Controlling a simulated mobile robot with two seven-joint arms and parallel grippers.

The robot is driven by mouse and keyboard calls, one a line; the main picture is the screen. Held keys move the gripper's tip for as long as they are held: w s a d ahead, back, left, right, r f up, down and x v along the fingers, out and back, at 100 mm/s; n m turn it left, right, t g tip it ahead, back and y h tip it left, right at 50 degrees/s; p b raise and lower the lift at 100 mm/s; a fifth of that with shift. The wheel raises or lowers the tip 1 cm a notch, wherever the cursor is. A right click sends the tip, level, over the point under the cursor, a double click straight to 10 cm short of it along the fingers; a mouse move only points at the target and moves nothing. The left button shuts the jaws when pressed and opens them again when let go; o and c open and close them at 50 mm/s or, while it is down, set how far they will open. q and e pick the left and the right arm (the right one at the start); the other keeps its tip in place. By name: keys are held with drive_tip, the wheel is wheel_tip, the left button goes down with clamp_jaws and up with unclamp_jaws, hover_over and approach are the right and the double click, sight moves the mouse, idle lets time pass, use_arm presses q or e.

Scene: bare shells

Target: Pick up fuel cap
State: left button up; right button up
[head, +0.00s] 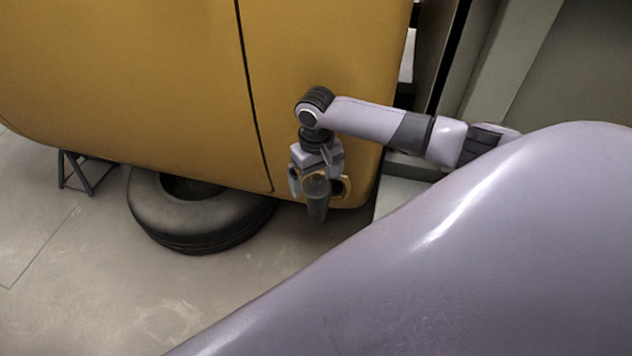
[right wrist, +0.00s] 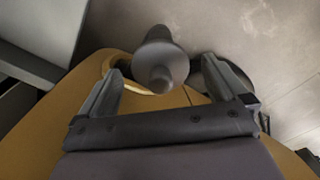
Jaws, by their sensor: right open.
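The fuel cap (head: 317,205) is a dark grey piece with a wide part and a narrower knob. It shows just below my right gripper in the head view, in front of the yellow vehicle's lower edge. In the right wrist view the fuel cap (right wrist: 160,55) lies between and slightly beyond the fingertips, its knob towards the gripper. My right gripper (head: 315,188) points down and is open, with one finger on each side of the cap in the right wrist view (right wrist: 160,82). I cannot tell whether a finger touches it. My left gripper is not in view.
The yellow vehicle body (head: 170,80) has a round, rimmed opening (head: 345,187) close behind the gripper. A loose tyre (head: 195,215) lies on the floor, near a dark metal stand (head: 78,172). Grey panels (head: 570,70) stand at the right. The floor (head: 100,290) at front left is clear.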

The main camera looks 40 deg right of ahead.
sight(316, 177)
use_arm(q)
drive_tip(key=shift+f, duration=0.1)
use_arm(e)
drive_tip(key=c, duration=1.1)
wheel_tip(316, 177, up, 19)
drive_tip(key=p, duration=0.3)
drive_tip(key=shift+f, duration=0.15)
drive_tip(key=shift+r, duration=0.65)
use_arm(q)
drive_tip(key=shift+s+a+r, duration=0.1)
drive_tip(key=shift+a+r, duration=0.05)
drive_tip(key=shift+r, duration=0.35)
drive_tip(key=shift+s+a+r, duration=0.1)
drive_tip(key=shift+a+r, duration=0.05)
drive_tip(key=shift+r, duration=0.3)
